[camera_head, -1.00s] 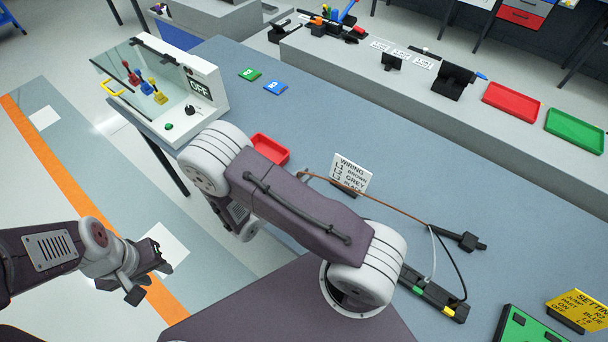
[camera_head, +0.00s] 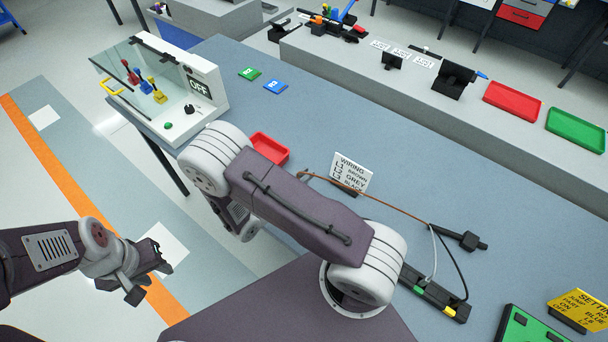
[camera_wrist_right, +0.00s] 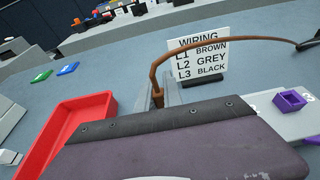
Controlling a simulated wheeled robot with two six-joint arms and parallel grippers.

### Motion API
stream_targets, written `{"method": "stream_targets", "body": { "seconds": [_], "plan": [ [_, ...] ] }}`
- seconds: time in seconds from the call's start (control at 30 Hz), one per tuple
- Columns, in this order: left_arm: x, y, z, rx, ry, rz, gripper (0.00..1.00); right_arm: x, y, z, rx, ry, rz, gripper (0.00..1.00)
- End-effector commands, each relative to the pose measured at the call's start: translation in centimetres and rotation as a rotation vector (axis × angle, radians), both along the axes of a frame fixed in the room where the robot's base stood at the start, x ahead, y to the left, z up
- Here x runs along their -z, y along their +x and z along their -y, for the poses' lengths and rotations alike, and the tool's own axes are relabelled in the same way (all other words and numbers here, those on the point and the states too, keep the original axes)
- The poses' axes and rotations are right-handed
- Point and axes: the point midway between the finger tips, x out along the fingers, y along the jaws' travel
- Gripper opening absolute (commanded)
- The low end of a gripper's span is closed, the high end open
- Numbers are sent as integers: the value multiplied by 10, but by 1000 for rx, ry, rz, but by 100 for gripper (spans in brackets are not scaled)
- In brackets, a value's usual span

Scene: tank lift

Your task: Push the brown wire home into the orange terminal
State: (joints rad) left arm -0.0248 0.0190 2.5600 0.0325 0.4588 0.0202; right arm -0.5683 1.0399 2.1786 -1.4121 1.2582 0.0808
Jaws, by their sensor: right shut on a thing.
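The brown wire (camera_head: 385,205) arches over the blue table from my right gripper to a black holder in the head view. In the right wrist view the wire (camera_wrist_right: 215,43) bends down between the fingers of my right gripper (camera_wrist_right: 163,95), which is shut on it. The wire's lower end is hidden behind my own dark wrist part. In the head view my right arm covers its gripper. I cannot make out the orange terminal in either view. My left gripper (camera_head: 151,281) is open and empty, above the floor at the left.
A terminal strip (camera_head: 435,296) with green and yellow parts lies beside my right arm. The wiring sign (camera_head: 351,173) stands behind the wire. A red tray (camera_head: 270,148) is to the left. A purple socket (camera_wrist_right: 290,100) sits on a grey block. The table's back is mostly clear.

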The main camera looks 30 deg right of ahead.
Motion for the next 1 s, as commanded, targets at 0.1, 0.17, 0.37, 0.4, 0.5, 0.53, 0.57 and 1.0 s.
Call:
{"method": "stream_targets", "body": {
  "seconds": [0.1, 0.17, 0.37, 0.4, 0.5, 0.53, 0.57, 1.0],
  "plan": [
    [4, 0, 0, 0, 0, 0, 36, 4, 0, 0, 0, 0, 0, 0],
    [5, 0, 0, 0, 0, 0, 36, 6, 0, 0, 0, 0, 0, 0],
    [9, 0, 0, 0, 0, 0, 36, 11, 0, 0, 0, 0, 0, 0],
    [10, 0, 0, 0, 0, 0, 36, 12, 0, 0, 0, 0, 0, 0],
    [12, 0, 0, 0, 0, 0, 36, 14, 0, 0, 0, 0, 0, 0],
    [13, 0, 0, 0, 0, 0, 36, 15, 0, 0, 0, 0, 0, 0],
    [14, 0, 0, 0, 0, 0, 36, 16, 0, 0, 0, 0, 0, 0],
    [18, 0, 0, 0, 0, 0, 36, 21, 0, 0, 0, 0, 0, 36]
  ]
}}
